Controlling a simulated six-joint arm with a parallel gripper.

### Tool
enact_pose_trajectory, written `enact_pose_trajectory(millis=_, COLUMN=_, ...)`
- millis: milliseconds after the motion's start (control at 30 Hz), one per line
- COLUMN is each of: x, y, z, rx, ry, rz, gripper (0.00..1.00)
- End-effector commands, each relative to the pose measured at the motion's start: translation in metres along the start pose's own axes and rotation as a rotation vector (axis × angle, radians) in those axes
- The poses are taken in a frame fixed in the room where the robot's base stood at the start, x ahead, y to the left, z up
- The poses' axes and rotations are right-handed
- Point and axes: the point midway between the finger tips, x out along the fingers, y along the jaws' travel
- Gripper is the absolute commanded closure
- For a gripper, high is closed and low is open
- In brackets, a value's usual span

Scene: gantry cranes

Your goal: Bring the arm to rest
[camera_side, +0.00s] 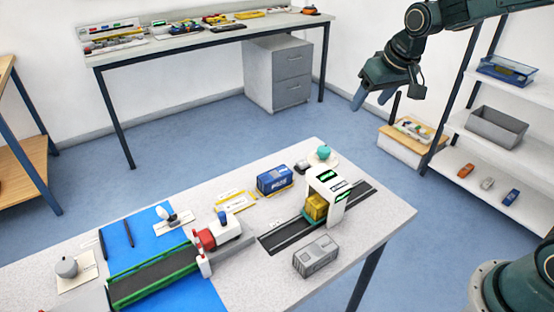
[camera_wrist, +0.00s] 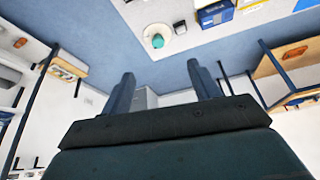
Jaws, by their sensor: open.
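My gripper (camera_side: 371,98) is at the upper right in the side view, raised above and behind the table's right end, clear of everything on it. In the wrist view, the two fingers of my gripper (camera_wrist: 159,85) stand wide apart with nothing between them, so it is open and empty. My arm comes in from the top right corner of the side view.
The work table (camera_side: 395,212) holds a white gantry (camera_side: 335,203) over a yellow block (camera_side: 316,207), a blue container (camera_side: 274,179), a grey container (camera_side: 316,257) and a green conveyor (camera_side: 155,277). A shelf rack (camera_side: 485,132) stands right. A back bench (camera_side: 210,36) stands behind.

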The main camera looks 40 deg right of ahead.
Motion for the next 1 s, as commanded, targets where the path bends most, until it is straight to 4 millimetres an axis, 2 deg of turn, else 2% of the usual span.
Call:
enact_pose_trajectory(millis=33, x=-0.013, y=-0.001, z=0.007, rx=-0.007, ry=0.008, rz=-0.004, gripper=0.39)
enact_pose_trajectory(millis=200, x=-0.046, y=-0.001, z=0.034, rx=-0.029, ry=0.017, rz=-0.016, gripper=0.39)
enact_pose_trajectory(millis=500, x=-0.094, y=0.0, z=0.089, rx=-0.071, ry=0.034, rz=-0.035, gripper=0.39)
enact_pose_trajectory(millis=800, x=-0.125, y=0.004, z=0.149, rx=-0.114, ry=0.052, rz=-0.053, gripper=0.39)
enact_pose_trajectory(millis=1000, x=-0.136, y=0.006, z=0.188, rx=-0.141, ry=0.061, rz=-0.063, gripper=0.39)
